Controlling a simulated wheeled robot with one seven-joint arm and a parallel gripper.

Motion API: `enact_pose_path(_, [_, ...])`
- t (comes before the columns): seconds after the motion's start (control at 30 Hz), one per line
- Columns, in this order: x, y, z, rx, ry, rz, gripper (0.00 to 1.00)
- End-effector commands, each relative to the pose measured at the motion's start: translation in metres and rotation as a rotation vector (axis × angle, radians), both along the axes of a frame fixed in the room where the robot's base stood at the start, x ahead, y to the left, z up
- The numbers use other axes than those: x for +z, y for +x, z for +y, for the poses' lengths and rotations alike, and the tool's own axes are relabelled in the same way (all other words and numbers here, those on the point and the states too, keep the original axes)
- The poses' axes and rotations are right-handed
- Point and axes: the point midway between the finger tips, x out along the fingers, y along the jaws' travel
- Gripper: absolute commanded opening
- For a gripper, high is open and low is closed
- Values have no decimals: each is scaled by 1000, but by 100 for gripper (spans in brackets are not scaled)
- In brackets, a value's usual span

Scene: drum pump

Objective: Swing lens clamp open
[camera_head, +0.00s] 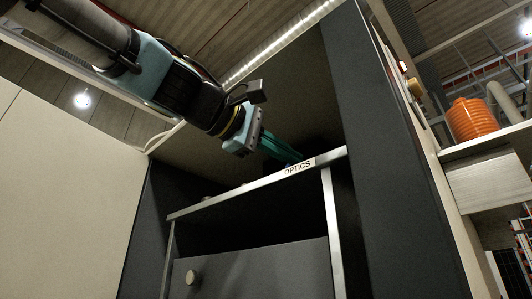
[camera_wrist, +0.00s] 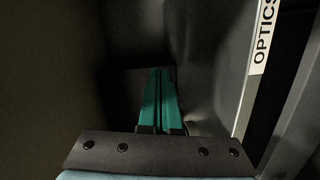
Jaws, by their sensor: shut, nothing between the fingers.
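My gripper (camera_head: 295,157) has long green fingers and reaches down behind the top rail of a metal frame marked OPTICS (camera_head: 300,167). In the wrist view the green fingers (camera_wrist: 159,88) lie side by side, shut and empty, pointing into a dark recess. The OPTICS label also shows in the wrist view (camera_wrist: 263,36), on the rail at the right. The fingertips are partly hidden by the rail in the head view. I cannot make out a lens clamp in either view.
A dark panel with a round knob (camera_head: 192,277) sits below the rail. A tall dark cabinet side (camera_head: 395,170) stands close on the right, and a pale panel (camera_head: 65,190) on the left. An orange ribbed container (camera_head: 472,118) stands on a shelf at the far right.

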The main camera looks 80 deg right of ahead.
Motion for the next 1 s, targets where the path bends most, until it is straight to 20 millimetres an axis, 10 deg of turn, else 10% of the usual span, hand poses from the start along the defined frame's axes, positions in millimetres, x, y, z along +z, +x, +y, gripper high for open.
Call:
enact_pose_path(0.3, [1,-30,-15,-1,0,-1,0])
enact_pose_path(1.0, [0,-31,-16,1,0,-1,0])
